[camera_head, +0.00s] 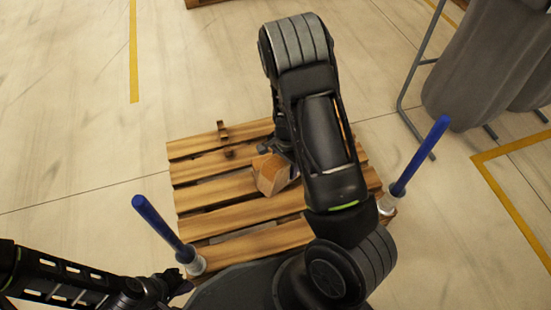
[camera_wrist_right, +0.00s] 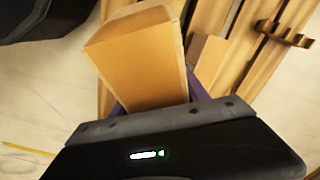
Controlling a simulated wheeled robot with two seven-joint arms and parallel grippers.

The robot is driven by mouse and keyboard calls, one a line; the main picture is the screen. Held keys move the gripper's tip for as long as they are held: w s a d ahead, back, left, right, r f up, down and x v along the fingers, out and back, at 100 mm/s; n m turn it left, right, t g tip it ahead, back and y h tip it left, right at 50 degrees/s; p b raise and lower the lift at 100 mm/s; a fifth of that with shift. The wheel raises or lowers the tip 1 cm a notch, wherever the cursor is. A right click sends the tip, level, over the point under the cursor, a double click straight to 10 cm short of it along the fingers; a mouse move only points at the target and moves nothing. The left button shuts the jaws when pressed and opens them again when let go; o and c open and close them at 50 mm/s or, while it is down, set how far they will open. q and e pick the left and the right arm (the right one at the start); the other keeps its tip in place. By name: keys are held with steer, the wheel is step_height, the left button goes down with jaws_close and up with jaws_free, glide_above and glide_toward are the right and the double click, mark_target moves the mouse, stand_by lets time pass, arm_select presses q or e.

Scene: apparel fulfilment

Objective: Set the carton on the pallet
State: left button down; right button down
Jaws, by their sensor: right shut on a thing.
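The tan carton (camera_head: 270,175) is over the wooden pallet (camera_head: 200,197), near its middle, partly hidden by my right arm. My right gripper (camera_head: 277,150) is shut on it. In the right wrist view the carton (camera_wrist_right: 145,65) sits tilted between the purple fingers, with pallet slats (camera_wrist_right: 235,60) behind and beside it. I cannot tell whether the carton touches the slats. My left gripper (camera_head: 177,285) is at the lower left, just outside the pallet's near left corner; its jaws are too dark and small to read.
Two blue posts with pale bases stand near the pallet's near corners, one on the left (camera_head: 158,222) and one on the right (camera_head: 420,158). A metal rack with grey garments (camera_head: 480,70) is at the upper right. The floor left of the pallet is clear.

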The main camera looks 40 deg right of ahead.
steer(key=w+a+r+n, duration=0.4)
steer(key=w+r, duration=0.2)
steer(key=w, duration=0.1)
steer(key=w+a+r+n, duration=0.4)
steer(key=w+r, duration=0.1)
steer(key=w, duration=0.1)
steer(key=w+a+r+n, duration=0.2)
steer(key=a+r+n, duration=0.2)
steer(key=r, duration=0.4)
steer(key=w+a+r+n, duration=0.3)
steer(key=r+n, duration=0.1)
steer(key=r, duration=0.4)
steer(key=shift+w+a+r, duration=0.25)
steer(key=shift+w+a, duration=0.1)
